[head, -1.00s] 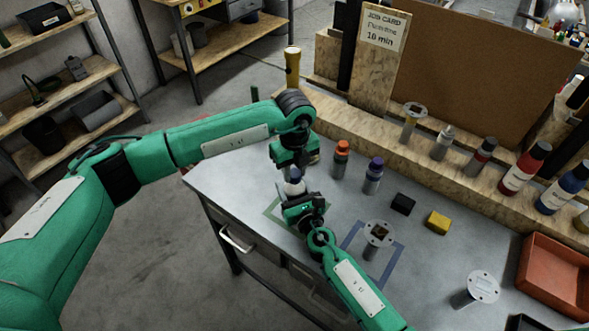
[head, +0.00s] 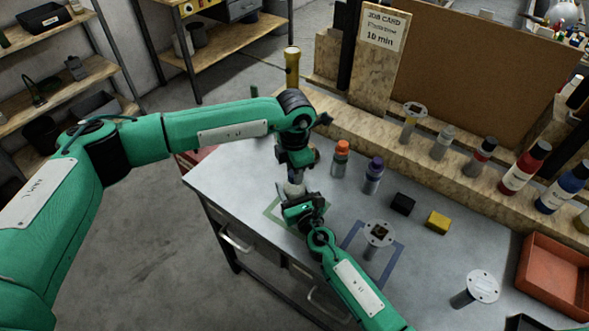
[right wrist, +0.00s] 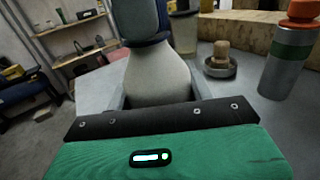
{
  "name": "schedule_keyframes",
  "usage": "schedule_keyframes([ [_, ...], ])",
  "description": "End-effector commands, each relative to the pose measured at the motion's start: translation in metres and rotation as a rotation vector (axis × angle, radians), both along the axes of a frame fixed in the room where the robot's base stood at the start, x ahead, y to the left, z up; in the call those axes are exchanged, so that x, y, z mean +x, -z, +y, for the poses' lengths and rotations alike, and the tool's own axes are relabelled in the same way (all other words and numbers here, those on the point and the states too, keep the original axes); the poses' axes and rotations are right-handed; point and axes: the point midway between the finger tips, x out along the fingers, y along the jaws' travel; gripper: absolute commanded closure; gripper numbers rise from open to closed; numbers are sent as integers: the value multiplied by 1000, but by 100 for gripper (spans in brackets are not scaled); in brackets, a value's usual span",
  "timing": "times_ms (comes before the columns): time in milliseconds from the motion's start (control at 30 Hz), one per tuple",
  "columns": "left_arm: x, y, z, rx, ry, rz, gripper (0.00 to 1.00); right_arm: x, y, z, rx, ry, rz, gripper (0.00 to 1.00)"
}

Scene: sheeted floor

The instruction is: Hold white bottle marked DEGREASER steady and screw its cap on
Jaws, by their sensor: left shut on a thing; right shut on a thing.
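The white bottle (head: 295,188) stands upright at the green square outline on the grey bench, mostly hidden by my grippers; its marking cannot be read. My right gripper (head: 300,203) is shut around its body from the near side. In the right wrist view the pale body (right wrist: 158,78) sits between the fingers, with a dark band above it. My left gripper (head: 295,174) points down over the bottle's top and is shut on the cap, which its fingers mostly hide. Whether the cap sits straight on the neck cannot be seen.
An orange-capped bottle (head: 340,158) and a purple-capped bottle (head: 373,175) stand close to the right. A red bin (head: 555,275) is at the far right.

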Motion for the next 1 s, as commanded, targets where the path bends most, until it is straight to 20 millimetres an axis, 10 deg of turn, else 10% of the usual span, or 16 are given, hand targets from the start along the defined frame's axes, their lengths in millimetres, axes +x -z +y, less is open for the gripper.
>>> schedule_keyframes([
  [400,1,0,1,1,665,1,98,0,0,0,0,1,0,100],
  [600,1,0,1,0,722,0,98,0,0,0,0,1,0,100],
  [633,1,0,1,0,722,0,66,0,0,0,0,1,0,100],
  [733,1,0,1,0,721,1,49,0,0,0,0,1,0,100],
  [1000,0,0,0,0,721,1,49,0,0,0,0,0,0,100],
])
